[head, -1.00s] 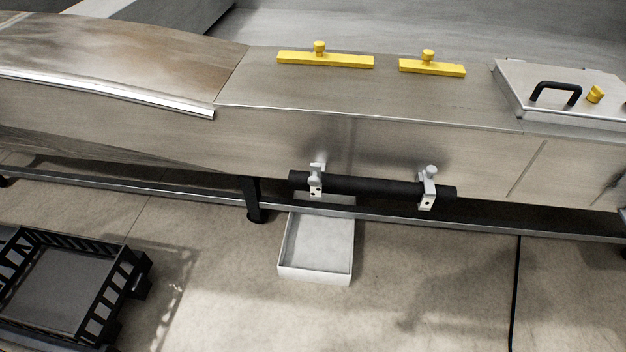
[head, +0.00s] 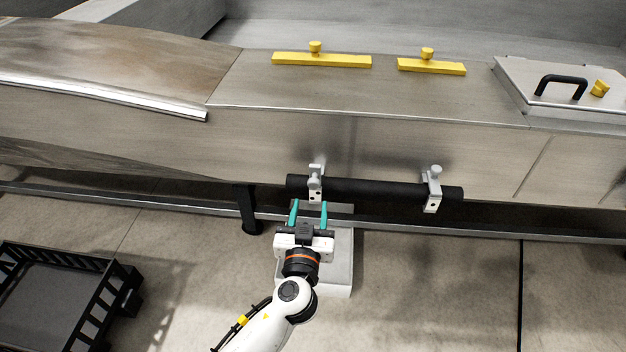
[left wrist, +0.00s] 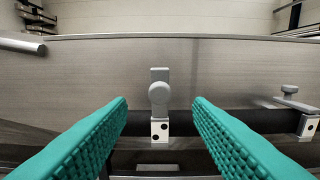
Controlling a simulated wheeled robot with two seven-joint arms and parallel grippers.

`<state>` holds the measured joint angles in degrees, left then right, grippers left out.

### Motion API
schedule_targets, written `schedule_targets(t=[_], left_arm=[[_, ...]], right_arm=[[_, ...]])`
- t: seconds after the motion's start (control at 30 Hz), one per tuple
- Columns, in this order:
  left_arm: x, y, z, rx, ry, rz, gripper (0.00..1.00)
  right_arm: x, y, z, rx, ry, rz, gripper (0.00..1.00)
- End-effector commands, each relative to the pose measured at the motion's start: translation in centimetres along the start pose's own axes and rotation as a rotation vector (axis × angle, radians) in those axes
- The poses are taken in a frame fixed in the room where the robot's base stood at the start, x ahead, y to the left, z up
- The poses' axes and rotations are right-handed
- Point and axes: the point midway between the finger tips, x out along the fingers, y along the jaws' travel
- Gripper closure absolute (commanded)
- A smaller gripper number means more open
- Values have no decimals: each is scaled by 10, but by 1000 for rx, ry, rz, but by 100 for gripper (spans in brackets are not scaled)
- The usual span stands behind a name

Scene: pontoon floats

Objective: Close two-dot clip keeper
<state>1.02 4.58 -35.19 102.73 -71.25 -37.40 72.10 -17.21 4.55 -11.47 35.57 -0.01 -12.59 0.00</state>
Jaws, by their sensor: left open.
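The two-dot clip (head: 315,196) is a white block with two black dots, holding the black bar (head: 375,188) at its left part. It also shows in the left wrist view (left wrist: 160,131). Its grey keeper (left wrist: 159,92), with a rounded knob, stands up above the block and the bar. My left gripper (head: 309,207) has teal fingers, open and empty, just below and in front of this clip. In the left wrist view the clip lies between the fingertips, apart from both. My right gripper is not in view.
A second clip (head: 432,205) with a grey keeper (head: 435,172) is on the bar's right part. A pale tray (head: 342,270) lies under my left gripper. A steel housing (head: 420,140) rises behind the bar. A black crate (head: 122,300) is at lower left.

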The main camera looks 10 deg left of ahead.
Motion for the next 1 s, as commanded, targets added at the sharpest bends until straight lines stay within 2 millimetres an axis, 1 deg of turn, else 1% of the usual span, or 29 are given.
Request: schedule_targets(t=[0.03,0.2,0.4,0.5,0.6,0.87,0.97,1.0], left_arm=[[12,0,4,2,-2,0,54],[48,0,3,3,-1,1,54],[78,0,1,3,0,0,54],[86,0,0,1,1,0,54],[90,0,-1,1,2,0,54],[91,0,-1,0,3,0,54],[91,0,-1,0,3,0,68],[91,0,-1,0,3,0,75]], right_arm=[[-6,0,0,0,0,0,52],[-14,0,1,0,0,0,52],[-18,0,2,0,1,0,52],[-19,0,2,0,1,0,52],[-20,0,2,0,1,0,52],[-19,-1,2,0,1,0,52],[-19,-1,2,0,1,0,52],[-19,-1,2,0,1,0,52]])
